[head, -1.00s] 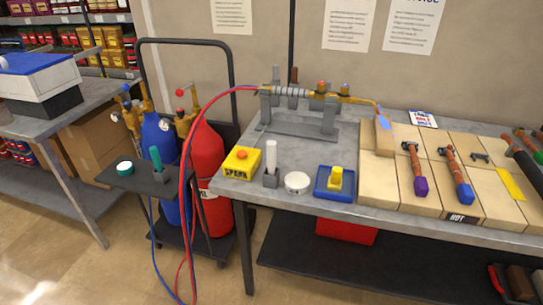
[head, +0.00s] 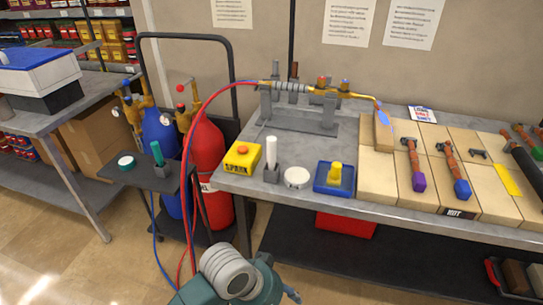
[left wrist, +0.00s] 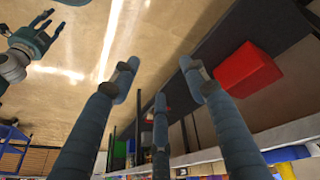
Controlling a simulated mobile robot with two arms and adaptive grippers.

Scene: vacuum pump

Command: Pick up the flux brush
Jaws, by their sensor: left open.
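I cannot tell for certain which thing is the flux brush. A green-handled piece (head: 157,153) stands upright in a dark holder on the small black side table. A white upright stick (head: 271,152) stands in a grey holder on the workbench. My left gripper (left wrist: 159,74) has its fingers spread, with nothing between them, in the left wrist view. Part of my arm (head: 232,275) shows at the bottom of the head view, below the bench edge and apart from both pieces. Another gripper of mine, the right (left wrist: 38,35), shows at the wrist view's upper left with its fingers apart.
A yellow box (head: 242,156), white tin (head: 297,178) and blue tray (head: 322,188) sit nearby.

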